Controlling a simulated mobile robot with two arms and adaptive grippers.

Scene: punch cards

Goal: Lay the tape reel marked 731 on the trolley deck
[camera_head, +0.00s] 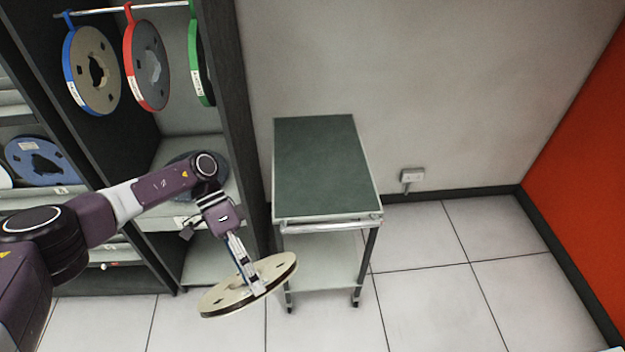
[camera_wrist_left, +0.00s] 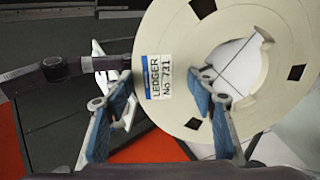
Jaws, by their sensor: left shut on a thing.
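The tape reel (camera_head: 222,297) is a cream disc with a dark edge. In the left wrist view the reel (camera_wrist_left: 285,40) carries a label reading LEDGER No 731. My left gripper (camera_head: 258,288) is shut on the reel, with one finger at the rim side and one at the centre hole. It holds the reel tilted in the air, in front of and left of the trolley in the head view. The trolley deck (camera_head: 318,160) is a flat dark green top with a pale frame, and it is empty. My right gripper is not in view.
Reels with blue (camera_head: 92,70), red (camera_head: 147,65) and green (camera_head: 200,55) bands hang from a rail in the dark shelving (camera_head: 225,70) at left. The trolley's front handle (camera_head: 330,226) faces me. Tiled floor (camera_head: 440,290) at right is clear.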

